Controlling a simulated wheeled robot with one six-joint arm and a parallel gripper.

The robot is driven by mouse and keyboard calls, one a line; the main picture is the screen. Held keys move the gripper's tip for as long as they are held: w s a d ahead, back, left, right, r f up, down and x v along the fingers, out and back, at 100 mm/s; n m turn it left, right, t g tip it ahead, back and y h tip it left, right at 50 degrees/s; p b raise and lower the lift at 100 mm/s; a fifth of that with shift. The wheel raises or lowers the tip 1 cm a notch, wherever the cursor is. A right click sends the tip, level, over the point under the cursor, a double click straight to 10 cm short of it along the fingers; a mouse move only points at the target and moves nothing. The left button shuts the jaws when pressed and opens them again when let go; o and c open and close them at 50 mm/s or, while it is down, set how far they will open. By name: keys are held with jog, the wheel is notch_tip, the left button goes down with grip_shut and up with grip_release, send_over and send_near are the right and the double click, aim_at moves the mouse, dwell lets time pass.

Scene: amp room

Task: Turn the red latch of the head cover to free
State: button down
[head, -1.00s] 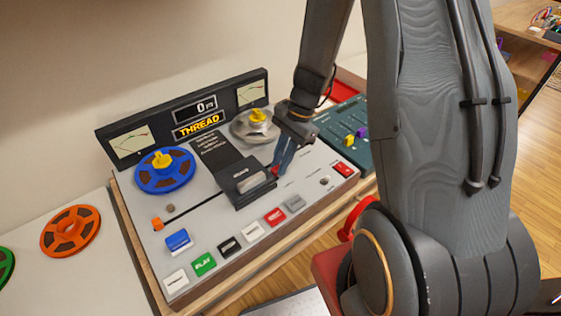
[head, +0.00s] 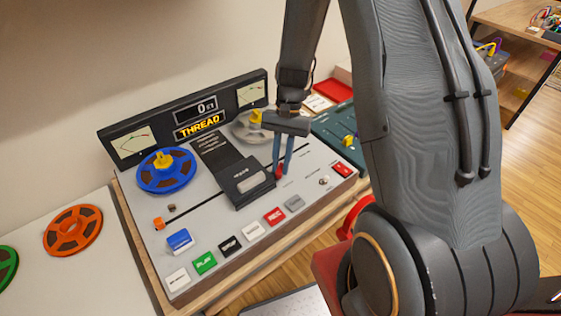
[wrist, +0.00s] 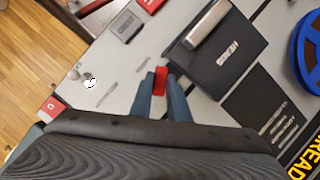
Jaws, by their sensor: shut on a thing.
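The black head cover (head: 240,190) sits on the grey front panel of the tape deck, with a pale bar on its top. It also shows in the wrist view (wrist: 205,62), at the upper right. The red latch (wrist: 160,79) stands just beside the cover's edge. My gripper (wrist: 161,86) points down at the panel and is shut on the red latch, with one blue finger on each side of it. In the head view my gripper (head: 281,172) is right of the cover, and the fingers mostly hide the latch. I cannot read which mark the latch points to.
A blue reel (head: 181,177) and a partly hidden grey reel hub (head: 243,127) are on the deck. Several coloured buttons line its front edge. A dark green mixer (head: 335,130) stands behind right. An orange reel (head: 73,231) lies on the left table.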

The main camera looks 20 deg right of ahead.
jog(key=n+h, duration=0.1)
jog(key=n, duration=0.1)
jog(key=n+h, duration=0.1)
jog(key=n, duration=0.2)
jog(key=shift+d+n+g, duration=0.1)
jog(key=shift+n+g, duration=0.2)
jog(key=shift+g, duration=0.1)
jog(key=n+h+p, duration=0.1)
jog(key=n+h, duration=0.1)
jog(key=n, duration=0.3)
jog(key=shift+d, duration=0.1)
jog(key=shift+n, duration=0.4)
jog(key=c, duration=1.7)
grip_release()
jog(key=shift+r, duration=0.1)
jog(key=b+v, duration=0.2)
jog(key=v, duration=0.5)
jog(key=shift+w+r, duration=0.1)
jog(key=shift+r, duration=0.2)
